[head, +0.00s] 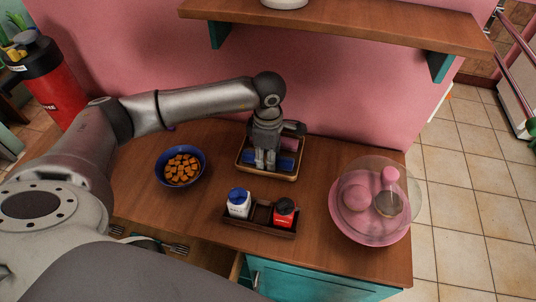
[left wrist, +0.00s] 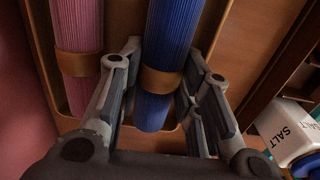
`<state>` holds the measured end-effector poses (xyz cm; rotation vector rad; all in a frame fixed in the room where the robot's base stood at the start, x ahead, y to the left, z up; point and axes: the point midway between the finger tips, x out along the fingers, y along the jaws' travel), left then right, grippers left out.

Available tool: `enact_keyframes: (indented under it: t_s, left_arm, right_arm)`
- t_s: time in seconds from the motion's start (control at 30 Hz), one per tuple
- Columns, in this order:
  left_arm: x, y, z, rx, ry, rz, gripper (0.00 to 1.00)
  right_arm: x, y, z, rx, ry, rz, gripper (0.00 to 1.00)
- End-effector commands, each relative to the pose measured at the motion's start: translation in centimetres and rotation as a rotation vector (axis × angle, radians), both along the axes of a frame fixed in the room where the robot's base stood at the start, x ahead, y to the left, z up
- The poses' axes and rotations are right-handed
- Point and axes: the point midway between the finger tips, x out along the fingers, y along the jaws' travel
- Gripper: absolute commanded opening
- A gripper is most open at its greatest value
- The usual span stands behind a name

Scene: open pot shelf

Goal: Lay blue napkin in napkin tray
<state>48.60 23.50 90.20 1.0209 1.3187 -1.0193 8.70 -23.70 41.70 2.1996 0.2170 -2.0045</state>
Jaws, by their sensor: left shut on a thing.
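The blue napkin (head: 287,163) is a roll with a brown ring around it. It lies within the outline of the wooden napkin tray (head: 279,177), along its near side; whether it touches the tray floor I cannot tell. My left gripper (head: 265,161) reaches down over the tray and is shut on the blue napkin. In the left wrist view the fingers (left wrist: 163,55) stand on both sides of the blue roll (left wrist: 173,35). A pink napkin roll (head: 290,143), also ringed, lies beside it toward the wall. My right gripper is not in view.
A blue bowl of orange cubes (head: 181,167) stands left of the tray. A caddy (head: 262,229) with salt and a red bottle stands in front. A pink plate under a clear dome (head: 371,200) is at right. A shelf (head: 350,22) hangs above.

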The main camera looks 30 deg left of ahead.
Motion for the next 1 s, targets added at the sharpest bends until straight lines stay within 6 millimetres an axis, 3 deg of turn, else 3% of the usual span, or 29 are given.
enact_keyframes:
  t_s: [0.4,0.43,0.6,1.0]
  left_arm:
    - [0.01,-0.02,0.02,0.0,0.0,0.0,0.09]
    - [0.01,-0.02,0.02,0.0,0.0,0.0,0.34]
    - [0.0,-0.02,0.01,0.0,0.0,0.0,0.56]
    - [0.05,-0.02,0.64,-0.001,-0.001,0.0,0.57]
  right_arm:
    - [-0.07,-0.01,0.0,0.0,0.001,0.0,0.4]
    - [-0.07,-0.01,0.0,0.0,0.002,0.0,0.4]
    - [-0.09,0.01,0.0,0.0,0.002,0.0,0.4]
    - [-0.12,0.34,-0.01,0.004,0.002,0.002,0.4]
